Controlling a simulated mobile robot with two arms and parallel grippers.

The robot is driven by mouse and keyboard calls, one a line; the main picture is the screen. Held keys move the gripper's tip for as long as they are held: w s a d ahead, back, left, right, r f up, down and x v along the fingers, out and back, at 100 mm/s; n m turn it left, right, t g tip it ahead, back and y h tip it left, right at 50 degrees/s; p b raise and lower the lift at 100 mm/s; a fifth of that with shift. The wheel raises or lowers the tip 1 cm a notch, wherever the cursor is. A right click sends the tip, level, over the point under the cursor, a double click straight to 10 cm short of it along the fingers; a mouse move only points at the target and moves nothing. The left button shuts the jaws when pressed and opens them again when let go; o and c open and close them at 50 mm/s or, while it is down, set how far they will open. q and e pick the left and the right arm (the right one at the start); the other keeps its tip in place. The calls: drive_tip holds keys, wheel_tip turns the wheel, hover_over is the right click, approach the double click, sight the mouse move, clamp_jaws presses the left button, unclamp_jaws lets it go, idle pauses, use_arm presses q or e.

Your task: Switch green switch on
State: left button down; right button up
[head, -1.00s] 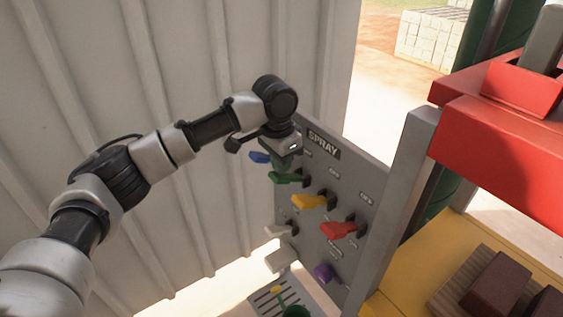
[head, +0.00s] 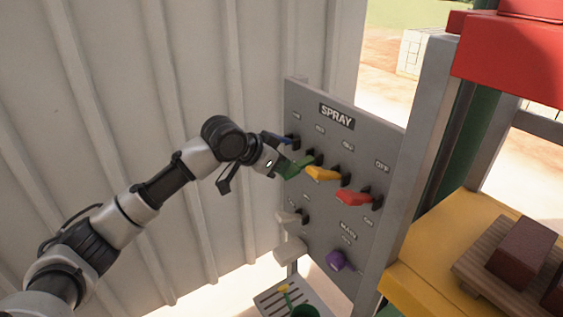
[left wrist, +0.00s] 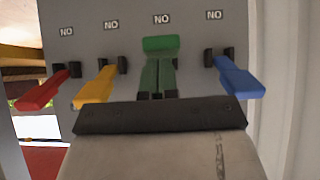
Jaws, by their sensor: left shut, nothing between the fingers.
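The green switch (head: 296,166) sticks out from the grey spray panel (head: 330,222), between the blue and yellow switches. It also shows at the middle of the left wrist view (left wrist: 161,44), partly covered by my gripper. My left gripper (head: 279,167) is shut with nothing held, its tip right at the outer end of the green switch. In the left wrist view, its closed fingers (left wrist: 157,80) line up with the switch; whether they touch it I cannot tell. My right gripper is out of view.
The blue switch (head: 281,139) and yellow switch (head: 322,174) are close on either side. The red switch (head: 352,197), white switch (head: 289,217) and purple knob (head: 335,260) are also on the panel. A corrugated wall (head: 130,80) stands behind my arm.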

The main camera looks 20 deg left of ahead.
sight(282, 177)
use_arm(q)
wheel_tip(282, 177, down, 3)
drive_tip(key=shift+s+f+t+h+b, duration=0.1)
drive_tip(key=shift+t+h+b, duration=0.4)
drive_tip(key=shift+b, duration=0.4)
drive_tip(key=shift+f+t+h+b, duration=0.35)
drive_tip(key=shift+t+b, duration=0.1)
drive_tip(key=shift+t, duration=0.15)
drive_tip(key=shift+r, duration=0.1)
